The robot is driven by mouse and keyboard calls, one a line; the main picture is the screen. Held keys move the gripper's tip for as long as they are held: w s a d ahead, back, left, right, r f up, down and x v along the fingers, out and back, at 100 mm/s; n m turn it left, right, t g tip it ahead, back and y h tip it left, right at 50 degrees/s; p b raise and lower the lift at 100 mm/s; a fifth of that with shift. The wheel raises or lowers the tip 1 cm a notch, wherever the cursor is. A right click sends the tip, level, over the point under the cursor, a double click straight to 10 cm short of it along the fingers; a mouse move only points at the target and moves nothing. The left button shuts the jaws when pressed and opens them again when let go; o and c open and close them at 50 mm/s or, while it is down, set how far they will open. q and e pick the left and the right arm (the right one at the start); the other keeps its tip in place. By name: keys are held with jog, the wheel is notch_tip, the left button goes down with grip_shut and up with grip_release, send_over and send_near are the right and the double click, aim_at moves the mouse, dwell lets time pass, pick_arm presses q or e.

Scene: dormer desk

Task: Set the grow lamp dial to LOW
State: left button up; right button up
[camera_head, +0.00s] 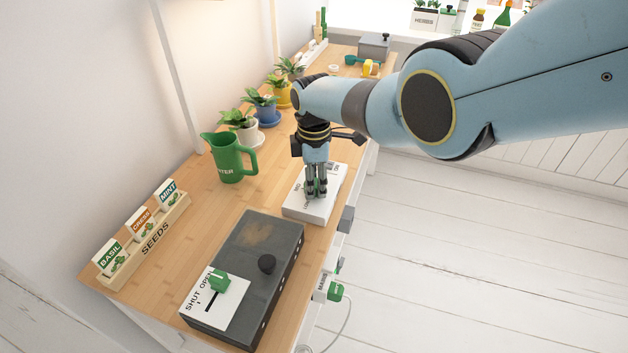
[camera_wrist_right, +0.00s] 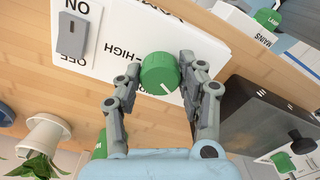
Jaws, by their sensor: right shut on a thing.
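The white grow lamp control box (camera_head: 318,214) lies on the wooden desk under my right gripper (camera_head: 316,190). In the right wrist view its round green dial (camera_wrist_right: 160,72) sits between my right gripper's two fingers (camera_wrist_right: 160,64), which are shut on it. A white pointer line on the dial points to the lower right of that view. The word HIGH is readable to the dial's left; other dial words are cut off or covered. A grey ON/OFF rocker switch (camera_wrist_right: 72,36) is on the same box. My left gripper is not in view.
A dark box with a SHUT/OPEN slider (camera_head: 219,281) and black knob (camera_head: 267,264) stands nearer me. A green watering jug (camera_head: 228,160), potted plants (camera_head: 240,128) and a seed rack (camera_head: 150,240) line the wall side.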

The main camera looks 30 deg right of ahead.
jog(key=n, duration=0.5)
jog(key=shift+w+n, duration=0.1)
jog(key=shift+n, duration=0.2)
dwell(0.4)
jog(key=o, duration=1.2)
notch_tip(320, 180, up, 12)
jog(key=shift+r, duration=0.1)
